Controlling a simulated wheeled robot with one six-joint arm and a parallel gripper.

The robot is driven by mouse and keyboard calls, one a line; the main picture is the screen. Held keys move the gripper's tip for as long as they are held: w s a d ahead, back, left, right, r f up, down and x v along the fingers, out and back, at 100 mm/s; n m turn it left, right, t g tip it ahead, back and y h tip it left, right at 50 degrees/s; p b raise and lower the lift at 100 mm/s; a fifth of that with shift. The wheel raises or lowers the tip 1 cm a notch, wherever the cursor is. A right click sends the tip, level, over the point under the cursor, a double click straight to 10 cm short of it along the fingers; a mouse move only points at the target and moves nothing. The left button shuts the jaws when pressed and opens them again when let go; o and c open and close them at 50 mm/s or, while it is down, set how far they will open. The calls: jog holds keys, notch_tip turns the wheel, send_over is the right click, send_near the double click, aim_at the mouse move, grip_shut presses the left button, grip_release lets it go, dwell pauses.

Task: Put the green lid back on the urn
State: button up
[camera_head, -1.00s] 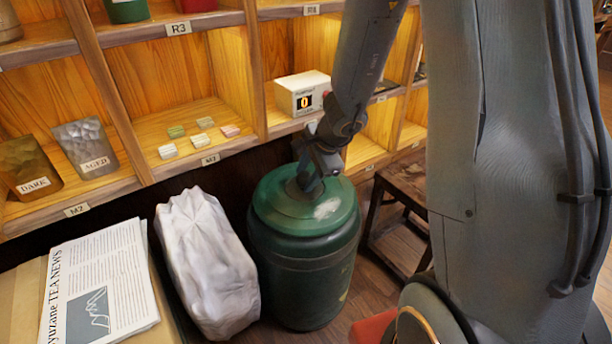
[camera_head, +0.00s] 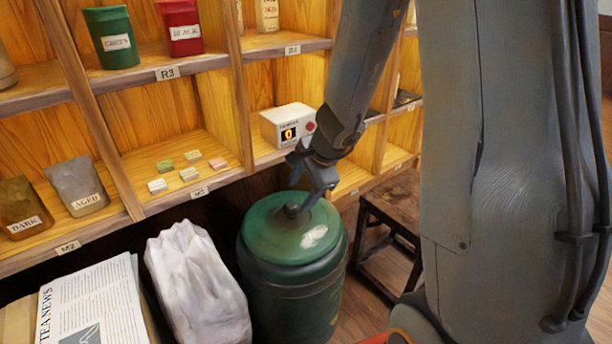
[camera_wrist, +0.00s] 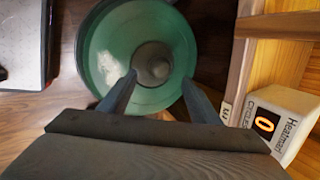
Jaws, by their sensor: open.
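The green lid (camera_head: 270,235) sits on top of the dark green urn (camera_head: 290,292) and looks level. A pale worn patch shows on the lid. Its round dark knob (camera_head: 292,210) is visible in the middle. In the wrist view the lid (camera_wrist: 105,50) lies below my gripper, with the knob (camera_wrist: 153,66) ahead of and between the fingers. My gripper (camera_head: 314,192) is open and empty, just above the knob. In the wrist view my two gripper fingers (camera_wrist: 158,88) are spread wide and apart from the knob.
A white wrapped bundle (camera_head: 195,285) stands close to the urn's left. A small wooden stool (camera_head: 385,235) is on its right. Shelves (camera_head: 165,205) behind hold tins, small tea blocks and a white display box (camera_head: 288,124). A newspaper (camera_head: 92,300) lies at lower left.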

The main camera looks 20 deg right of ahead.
jog(key=s+d+r+n+g, duration=0.1)
jog(key=s+r+n, duration=0.2)
jog(key=s, duration=0.4)
jog(key=s+d+r+n+g+h+p, duration=0.1)
jog(key=s+d+r+n+g, duration=0.1)
jog(key=s+r+n, duration=0.2)
jog(key=s+d+r+n+g+h, duration=0.1)
jog(key=s+r+n, duration=0.2)
jog(key=s+n, duration=0.4)
jog(key=s, duration=0.4)
jog(key=shift+d+r+p, duration=0.25)
jog(key=shift+d+p, duration=0.05)
jog(key=shift+d, duration=0.05)
jog(key=shift+s, duration=0.1)
jog(key=a+r+n+p, duration=0.2)
jog(key=a+r+p, duration=0.2)
jog(key=a+p, duration=0.2)
jog(key=shift+a+r+p, duration=0.2)
jog(key=shift+a+p, duration=0.05)
jog(key=shift+p, duration=0.55)
